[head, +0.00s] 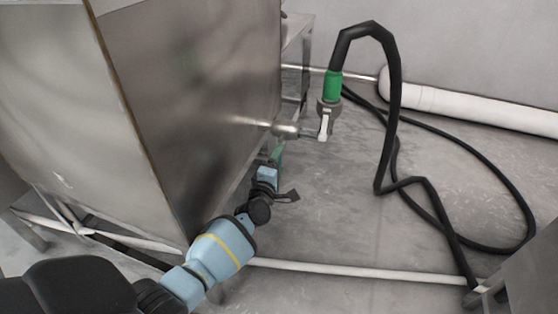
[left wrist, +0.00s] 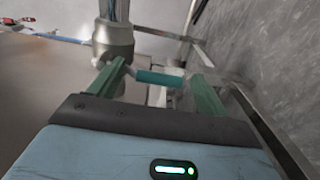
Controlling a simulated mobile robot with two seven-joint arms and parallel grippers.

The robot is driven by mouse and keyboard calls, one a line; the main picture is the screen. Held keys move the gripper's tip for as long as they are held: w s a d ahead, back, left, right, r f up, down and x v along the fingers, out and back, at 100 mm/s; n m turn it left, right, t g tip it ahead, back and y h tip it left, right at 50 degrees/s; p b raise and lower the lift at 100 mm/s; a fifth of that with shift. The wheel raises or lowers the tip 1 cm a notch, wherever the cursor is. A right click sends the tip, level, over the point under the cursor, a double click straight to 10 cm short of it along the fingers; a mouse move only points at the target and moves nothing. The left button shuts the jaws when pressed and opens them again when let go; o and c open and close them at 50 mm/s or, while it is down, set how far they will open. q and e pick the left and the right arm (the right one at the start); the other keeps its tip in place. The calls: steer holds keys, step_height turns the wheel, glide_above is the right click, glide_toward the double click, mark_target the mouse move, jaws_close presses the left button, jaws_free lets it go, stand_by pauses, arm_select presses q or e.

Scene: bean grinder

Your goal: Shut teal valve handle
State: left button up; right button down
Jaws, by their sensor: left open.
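The teal valve handle (left wrist: 160,77) is a short bar joined to a metal fitting by a pale stem, in the left wrist view. My left gripper (left wrist: 158,72) is open, with its green fingers on either side of the handle; I cannot tell whether they touch it. In the head view, my left gripper (head: 277,153) is at the right side of the metal tank, just below the metal pipe fitting (head: 285,130). The teal handle cannot be made out there. My right gripper is not in view.
The big metal tank (head: 190,90) stands close on the left of my arm. A black hose (head: 394,90) with a green connector (head: 332,86) loops down to the floor. White pipes (head: 460,106) run along the wall and low across the floor. The grey floor between is mostly clear.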

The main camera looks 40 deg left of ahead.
arm_select(q)
steer(key=p+v, duration=0.3)
steer(key=v, duration=0.3)
steer(key=shift+s, duration=0.4)
steer(key=shift+d, duration=0.1)
